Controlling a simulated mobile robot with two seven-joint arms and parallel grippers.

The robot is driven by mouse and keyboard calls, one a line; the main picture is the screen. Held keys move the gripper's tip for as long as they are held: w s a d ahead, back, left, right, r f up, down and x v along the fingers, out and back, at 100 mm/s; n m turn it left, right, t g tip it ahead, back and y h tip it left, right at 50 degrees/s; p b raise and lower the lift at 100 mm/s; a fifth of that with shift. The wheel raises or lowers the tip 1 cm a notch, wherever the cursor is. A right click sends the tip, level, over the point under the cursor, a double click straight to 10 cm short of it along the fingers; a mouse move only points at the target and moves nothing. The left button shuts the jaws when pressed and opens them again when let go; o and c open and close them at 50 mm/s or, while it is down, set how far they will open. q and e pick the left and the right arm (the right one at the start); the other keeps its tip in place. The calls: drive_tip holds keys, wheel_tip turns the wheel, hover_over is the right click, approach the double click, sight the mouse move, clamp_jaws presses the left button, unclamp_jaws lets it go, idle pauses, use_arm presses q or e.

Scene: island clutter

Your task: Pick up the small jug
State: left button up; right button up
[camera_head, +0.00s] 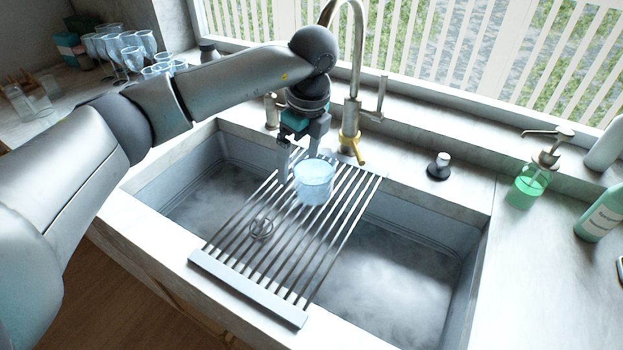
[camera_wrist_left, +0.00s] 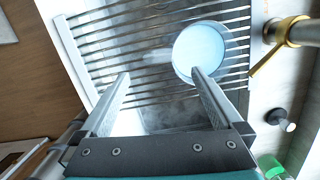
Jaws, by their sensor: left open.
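The small jug (camera_head: 316,184), a pale blue see-through vessel, stands upright on the slatted metal rack (camera_head: 247,281) across the sink. In the left wrist view the jug (camera_wrist_left: 203,45) shows from above as a round blue shape by the tip of the right-hand finger, which overlaps its edge. My left gripper (camera_head: 299,160) points down just behind and left of the jug. Its fingers are apart with nothing between them; in the wrist view the gap (camera_wrist_left: 160,74) shows only slats and sink. I cannot tell whether a finger touches the jug. My right gripper is not in view.
The tap (camera_head: 352,100) with its brass-coloured part rises close behind the gripper. A black knob (camera_head: 438,166), a green soap dispenser (camera_head: 531,180) and bottles stand on the right counter. Several glasses (camera_head: 131,55) crowd the back left. The right basin is empty.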

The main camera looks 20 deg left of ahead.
use_arm(q)
hover_over(295, 201)
drive_tip(key=f, duration=0.6)
drive_tip(key=shift+s+d+f, duration=0.2)
drive_tip(key=shift+d+f, duration=0.1)
drive_tip(key=shift+d, duration=0.05)
drive_tip(key=shift+f, duration=0.5)
drive_tip(key=f, duration=0.5)
drive_tip(key=shift+w+a, duration=0.1)
drive_tip(key=shift+a, duration=0.25)
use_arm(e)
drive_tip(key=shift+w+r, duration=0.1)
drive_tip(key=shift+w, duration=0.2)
use_arm(q)
drive_tip(key=shift+c, duration=0.2)
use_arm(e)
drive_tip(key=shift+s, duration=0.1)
use_arm(q)
drive_tip(key=c, duration=0.3)
drive_tip(key=shift+r, duration=0.1)
clamp_jaws()
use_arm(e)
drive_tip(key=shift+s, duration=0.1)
